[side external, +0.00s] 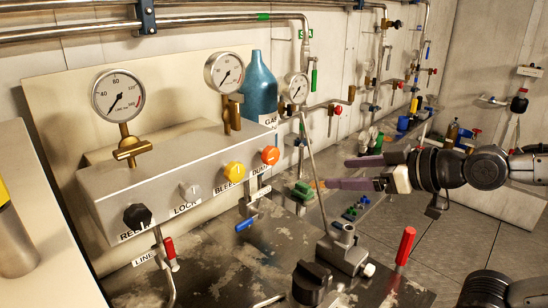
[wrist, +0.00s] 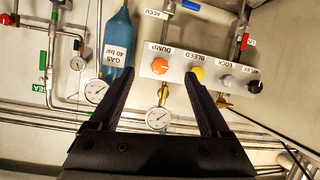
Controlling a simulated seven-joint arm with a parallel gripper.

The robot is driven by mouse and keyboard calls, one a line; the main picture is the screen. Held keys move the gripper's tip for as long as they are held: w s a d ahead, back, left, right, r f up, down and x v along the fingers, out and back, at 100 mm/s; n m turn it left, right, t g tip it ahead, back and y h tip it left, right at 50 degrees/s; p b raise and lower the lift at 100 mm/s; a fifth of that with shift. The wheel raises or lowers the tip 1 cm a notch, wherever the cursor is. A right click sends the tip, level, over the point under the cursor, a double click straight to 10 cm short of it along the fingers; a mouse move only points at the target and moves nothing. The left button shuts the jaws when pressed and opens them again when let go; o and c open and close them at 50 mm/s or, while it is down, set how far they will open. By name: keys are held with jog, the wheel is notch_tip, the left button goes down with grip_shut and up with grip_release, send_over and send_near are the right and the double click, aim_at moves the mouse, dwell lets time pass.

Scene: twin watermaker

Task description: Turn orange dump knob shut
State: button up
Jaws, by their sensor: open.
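The orange dump knob (side external: 270,155) sits at the right end of the grey panel's front in the side view, above the DUMP label. In the wrist view the orange knob (wrist: 159,66) shows between the two fingers, some way beyond them. My gripper (side external: 338,173) is open and empty, to the right of the knob and apart from it, with its fingers pointing left towards the panel. The same gripper (wrist: 157,76) frames the knob in the wrist view. The knob's turn position cannot be read clearly.
A yellow bleed knob (side external: 233,171), a grey lock knob (side external: 190,190) and a black knob (side external: 137,216) share the panel. Gauges (side external: 118,95) stand above it. A thin slanted rod (side external: 314,170) and a blue gas bottle (side external: 259,85) are near the knob.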

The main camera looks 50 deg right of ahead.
jog(key=w+r+t, duration=0.2)
jog(key=w+t, duration=0.1)
jog(key=t, duration=0.1)
jog(key=n, duration=0.1)
send_near(275, 158)
jog(key=shift+t+h, duration=0.3)
jog(key=shift+h, duration=0.1)
jog(key=w, duration=1)
jog(key=shift+w+a+f, duration=0.15)
jog(key=shift+a+f, duration=0.05)
jog(key=shift+a, duration=0.1)
jog(key=shift+c, duration=0.2)
grip_shut()
